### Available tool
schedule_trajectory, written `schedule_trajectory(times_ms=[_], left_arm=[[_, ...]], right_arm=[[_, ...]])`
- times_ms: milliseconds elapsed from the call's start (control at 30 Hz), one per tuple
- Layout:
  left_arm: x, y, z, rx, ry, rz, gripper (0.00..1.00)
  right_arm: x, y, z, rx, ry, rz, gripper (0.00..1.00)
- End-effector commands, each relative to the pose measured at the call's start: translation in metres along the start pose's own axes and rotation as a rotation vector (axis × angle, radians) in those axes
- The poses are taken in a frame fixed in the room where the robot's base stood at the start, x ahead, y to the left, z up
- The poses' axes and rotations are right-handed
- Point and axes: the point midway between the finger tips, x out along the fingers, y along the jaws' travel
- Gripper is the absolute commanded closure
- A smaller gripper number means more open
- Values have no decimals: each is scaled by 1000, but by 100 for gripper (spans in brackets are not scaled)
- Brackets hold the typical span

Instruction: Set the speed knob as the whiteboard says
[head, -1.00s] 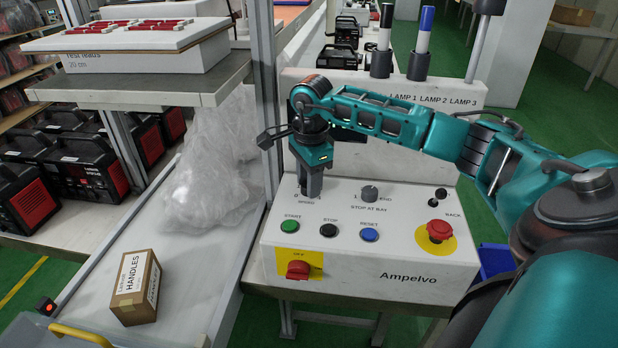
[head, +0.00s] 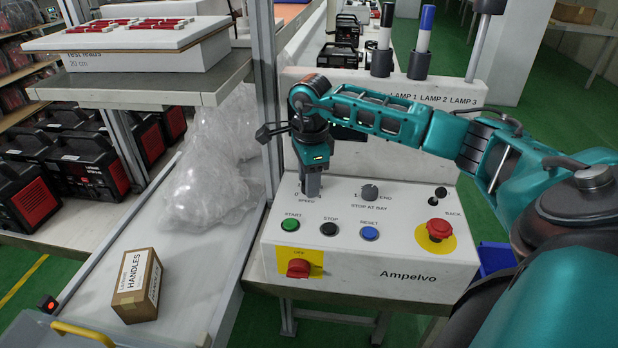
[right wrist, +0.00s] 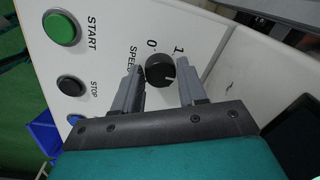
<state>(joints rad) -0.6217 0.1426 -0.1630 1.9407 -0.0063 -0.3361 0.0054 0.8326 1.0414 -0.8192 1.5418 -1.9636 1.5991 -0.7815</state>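The speed knob (right wrist: 160,70) is a small black round knob with a light pointer mark, on the white sloping panel (head: 400,268) between the labels 0 and 1. In the right wrist view its mark points down and slightly right. My right gripper (head: 311,192) points down over the knob, hiding it in the head view. In the right wrist view its two grey fingers (right wrist: 158,82) stand on either side of the knob, with a gap showing at the right finger. My left gripper is not in view. No whiteboard is in view.
A HANDLES box (head: 137,285) lies left.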

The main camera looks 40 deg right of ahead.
Motion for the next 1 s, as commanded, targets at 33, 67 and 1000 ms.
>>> schedule_trajectory(times_ms=[33, 67, 1000], left_arm=[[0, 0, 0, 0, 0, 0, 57], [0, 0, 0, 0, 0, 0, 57], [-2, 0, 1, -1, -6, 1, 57]], right_arm=[[0, 0, 0, 0, 0, -1, 53], [0, 0, 0, 0, 0, 0, 51], [-100, -1, 0, -1, -3, -4, 38]])
